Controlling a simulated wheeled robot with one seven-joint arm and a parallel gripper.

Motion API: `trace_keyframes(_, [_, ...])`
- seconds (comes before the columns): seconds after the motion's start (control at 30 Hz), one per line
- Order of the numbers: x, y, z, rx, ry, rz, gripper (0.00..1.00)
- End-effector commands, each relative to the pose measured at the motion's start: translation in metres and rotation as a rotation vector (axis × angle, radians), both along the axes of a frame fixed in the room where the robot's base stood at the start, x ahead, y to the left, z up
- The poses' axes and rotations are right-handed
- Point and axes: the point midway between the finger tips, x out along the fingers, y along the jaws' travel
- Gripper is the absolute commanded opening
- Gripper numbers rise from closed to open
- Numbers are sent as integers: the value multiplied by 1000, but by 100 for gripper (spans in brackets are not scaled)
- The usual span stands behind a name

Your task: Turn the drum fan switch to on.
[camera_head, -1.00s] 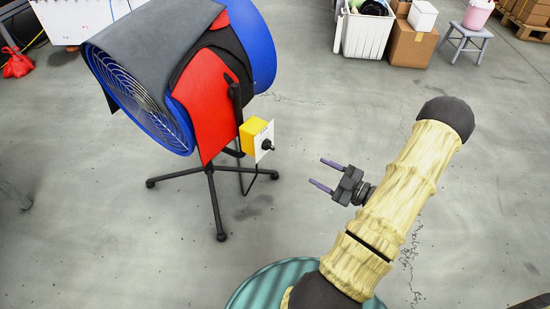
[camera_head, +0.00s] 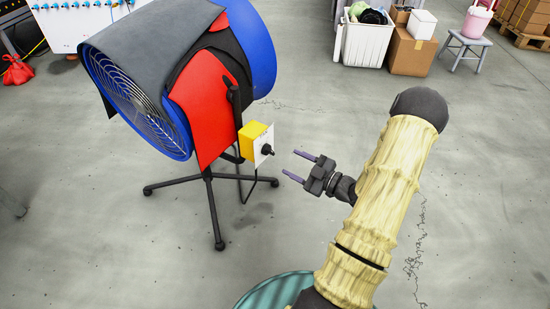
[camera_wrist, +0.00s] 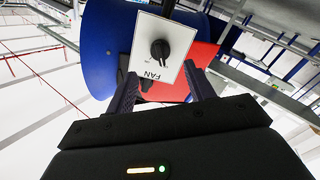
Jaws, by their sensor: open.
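The drum fan (camera_head: 205,90) is blue and red with a grey cloth over it, on a black wheeled stand. Its switch is a black rotary knob (camera_head: 266,150) on a white plate (camera_head: 261,158) with a yellow box (camera_head: 252,135) behind. In the wrist view the knob (camera_wrist: 160,49) sits on the plate (camera_wrist: 162,68) marked FAN, which appears upside down, between and beyond my two fingers. My gripper (camera_head: 298,166) is open and empty, just right of the knob and apart from it, its fingers pointing at the switch. The knob's on or off marks are too small to read.
The grey floor around the fan is mostly clear. The fan stand's legs (camera_head: 215,215) spread under the switch. A white bin (camera_head: 367,42), a cardboard box (camera_head: 408,50) and a stool (camera_head: 467,45) stand at the back right.

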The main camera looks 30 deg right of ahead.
Motion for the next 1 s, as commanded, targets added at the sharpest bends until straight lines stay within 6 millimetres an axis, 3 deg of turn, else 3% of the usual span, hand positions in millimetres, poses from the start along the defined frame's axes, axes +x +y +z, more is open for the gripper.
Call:
trace_keyframes(0.4, [61,33,-2,-2,-2,2,53])
trace_keyframes(0.8, [70,37,0,0,0,-1,53])
trace_keyframes(1.0, [70,37,0,0,0,-1,16])
